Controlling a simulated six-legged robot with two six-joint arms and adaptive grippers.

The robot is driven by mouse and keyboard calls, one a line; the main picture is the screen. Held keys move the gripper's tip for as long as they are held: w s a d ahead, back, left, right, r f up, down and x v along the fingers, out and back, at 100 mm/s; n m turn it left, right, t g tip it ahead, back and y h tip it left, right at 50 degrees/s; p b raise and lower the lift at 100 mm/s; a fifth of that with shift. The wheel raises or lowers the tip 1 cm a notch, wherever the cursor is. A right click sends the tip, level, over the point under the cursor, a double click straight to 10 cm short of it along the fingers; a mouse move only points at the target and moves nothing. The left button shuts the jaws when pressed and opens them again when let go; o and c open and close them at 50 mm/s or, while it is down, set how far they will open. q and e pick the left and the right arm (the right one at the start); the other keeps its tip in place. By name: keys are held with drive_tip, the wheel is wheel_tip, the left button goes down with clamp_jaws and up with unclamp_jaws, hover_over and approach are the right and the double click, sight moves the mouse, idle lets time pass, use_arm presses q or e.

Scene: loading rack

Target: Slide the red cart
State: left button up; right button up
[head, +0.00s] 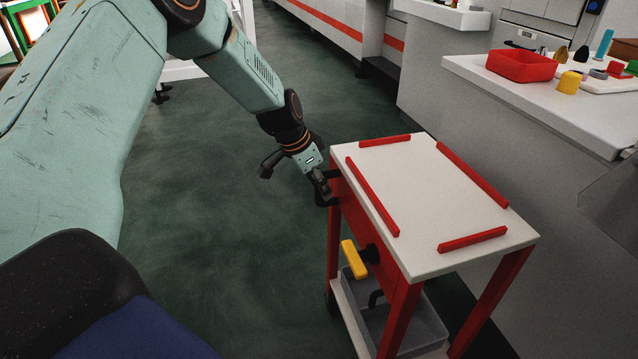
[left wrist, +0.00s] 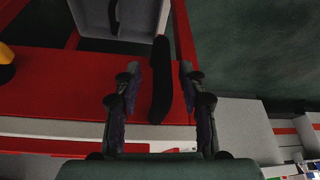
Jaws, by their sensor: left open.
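The red cart (head: 437,187) has a white top edged with red bars, red legs and a red side panel; it stands upright at the right of the head view. My left gripper (head: 322,188) is at the far left corner of the cart, just below the top. In the left wrist view, my left gripper (left wrist: 160,78) is open, with its fingers on either side of a black bar handle (left wrist: 161,95) on the red panel (left wrist: 60,95). My right gripper is not in view.
A yellow grip (head: 354,260) sticks out from the cart's side. A grey bin (head: 425,325) sits on the lower shelf. A white counter (head: 560,100) with a red tray (head: 521,66) stands at the right. The green floor (head: 220,220) left of the cart is clear.

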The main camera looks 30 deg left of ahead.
use_arm(q)
drive_tip(key=v, duration=1.2)
idle(0.4)
drive_tip(key=s+d+f+n+g+p, duration=0.1)
drive_tip(key=s+d+f+p, duration=0.1)
drive_tip(key=s+d+f, duration=0.5)
drive_tip(key=s+d+f+n+g+p, duration=0.15)
drive_tip(key=s+d+f, duration=0.25)
drive_tip(key=f, duration=0.5)
drive_tip(key=s+d+f+n+y+p, duration=0.1)
drive_tip(key=s+d+f+n, duration=0.1)
drive_tip(key=s, duration=1)
drive_tip(key=s+d+f+n+g+y+p, duration=0.1)
drive_tip(key=s+f, duration=0.3)
drive_tip(key=s, duration=0.9)
drive_tip(key=shift+d+n, duration=0.35)
drive_tip(key=shift+d, duration=0.4)
drive_tip(key=shift+o, duration=0.3)
drive_tip(key=shift+g, duration=0.25)
